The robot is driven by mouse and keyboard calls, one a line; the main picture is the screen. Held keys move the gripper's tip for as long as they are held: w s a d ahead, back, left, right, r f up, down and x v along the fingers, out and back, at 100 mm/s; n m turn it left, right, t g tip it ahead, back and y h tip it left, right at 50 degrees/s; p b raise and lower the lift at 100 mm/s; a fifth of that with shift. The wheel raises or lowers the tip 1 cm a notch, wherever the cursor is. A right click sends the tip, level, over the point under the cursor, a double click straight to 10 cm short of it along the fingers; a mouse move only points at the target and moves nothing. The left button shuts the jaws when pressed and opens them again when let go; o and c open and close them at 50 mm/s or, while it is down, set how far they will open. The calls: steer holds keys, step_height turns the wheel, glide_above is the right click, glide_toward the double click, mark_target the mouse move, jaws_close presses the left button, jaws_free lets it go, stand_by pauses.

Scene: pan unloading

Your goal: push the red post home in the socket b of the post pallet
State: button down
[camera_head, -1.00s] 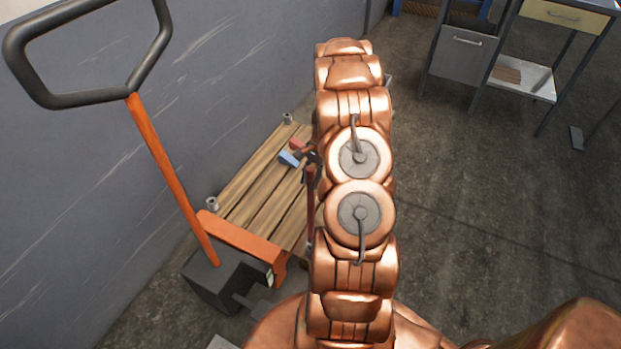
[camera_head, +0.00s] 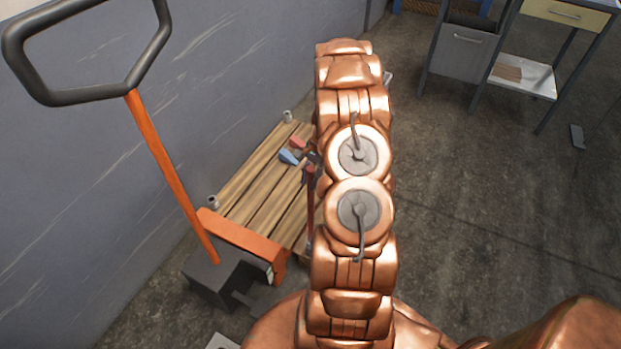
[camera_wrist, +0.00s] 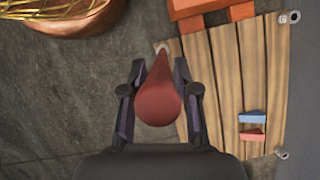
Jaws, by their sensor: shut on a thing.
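The red post (camera_wrist: 158,98) is held upright between the fingers of my gripper (camera_wrist: 158,72), which is shut on it. In the head view the post (camera_head: 310,205) shows as a thin dark red strip beside my arm, over the near right corner of the wooden post pallet (camera_head: 262,205). In the wrist view its far end reaches a grey socket (camera_wrist: 162,47) at a pallet corner. I cannot tell how deep it sits. Other grey sockets stand at the pallet's far left (camera_head: 287,116) and near left (camera_head: 212,202) corners. I cannot read any socket letter.
A red wedge (camera_head: 298,142) and a blue wedge (camera_head: 289,157) lie on the pallet. An orange pallet truck with a tall handle (camera_head: 160,150) stands at its near end. A wall (camera_head: 230,80) runs along the left. Floor is free on the right, before a workbench (camera_head: 465,50).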

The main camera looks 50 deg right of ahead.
steer(key=shift+f+b, duration=0.4)
steer(key=shift+f, duration=1.55)
stand_by(1.7)
steer(key=c, duration=0.8)
jaws_free()
step_height(320, 180, up, 11)
glide_above(308, 196)
steer(key=d, duration=0.6)
steer(key=shift+w, duration=0.3)
